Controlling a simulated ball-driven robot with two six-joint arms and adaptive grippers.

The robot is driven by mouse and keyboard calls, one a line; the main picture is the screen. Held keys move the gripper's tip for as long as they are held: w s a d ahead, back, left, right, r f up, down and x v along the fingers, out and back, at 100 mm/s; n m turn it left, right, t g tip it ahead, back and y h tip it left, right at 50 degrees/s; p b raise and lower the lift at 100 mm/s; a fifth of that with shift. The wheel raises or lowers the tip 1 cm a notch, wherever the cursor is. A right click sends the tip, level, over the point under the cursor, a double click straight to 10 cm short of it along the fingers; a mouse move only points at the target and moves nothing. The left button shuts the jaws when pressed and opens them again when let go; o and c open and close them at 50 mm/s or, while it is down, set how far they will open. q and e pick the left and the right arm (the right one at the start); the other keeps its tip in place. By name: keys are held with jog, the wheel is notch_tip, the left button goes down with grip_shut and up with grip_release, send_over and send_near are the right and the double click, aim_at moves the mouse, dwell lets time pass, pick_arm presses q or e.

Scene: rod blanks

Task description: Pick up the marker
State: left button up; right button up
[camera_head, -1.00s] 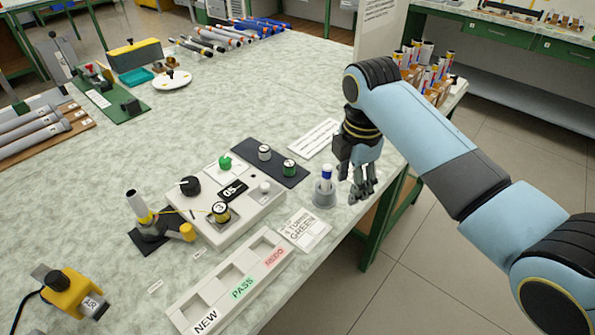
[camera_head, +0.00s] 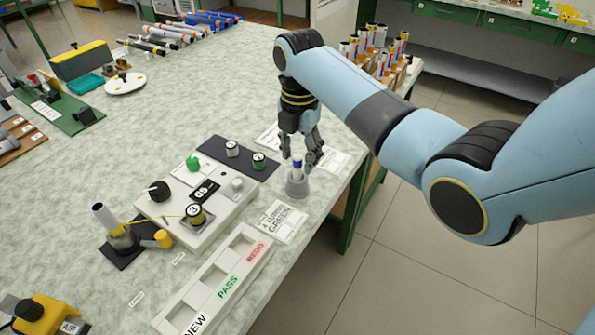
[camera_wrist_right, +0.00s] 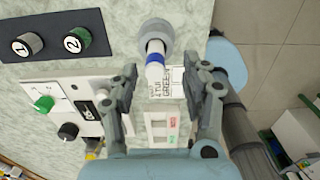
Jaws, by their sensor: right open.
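The marker (camera_head: 297,168), white with a blue cap, stands upright in a small grey cup (camera_head: 297,187) near the table's right edge. It also shows in the right wrist view as the blue-banded marker (camera_wrist_right: 155,58) in the round grey cup (camera_wrist_right: 153,29). My right gripper (camera_head: 304,163) points down over the cup, open, with its fingers near the marker's top. In the right wrist view the open fingers (camera_wrist_right: 167,76) are on either side of the marker's line, with nothing held; whether they touch it I cannot tell. My left gripper is not in view.
A white control box (camera_head: 172,219) with knobs stands left of the cup. A labelled NEW, PASS, REDO tray (camera_head: 206,308) lies in front. A printed card (camera_head: 276,221) lies beside the cup. A rack of several rods (camera_head: 391,80) stands behind my right arm.

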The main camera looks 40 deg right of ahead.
aim_at(298, 167)
jog(key=f, duration=0.4)
jog(key=shift+w+f, duration=0.2)
jog(key=shift+w, duration=0.1)
grip_shut()
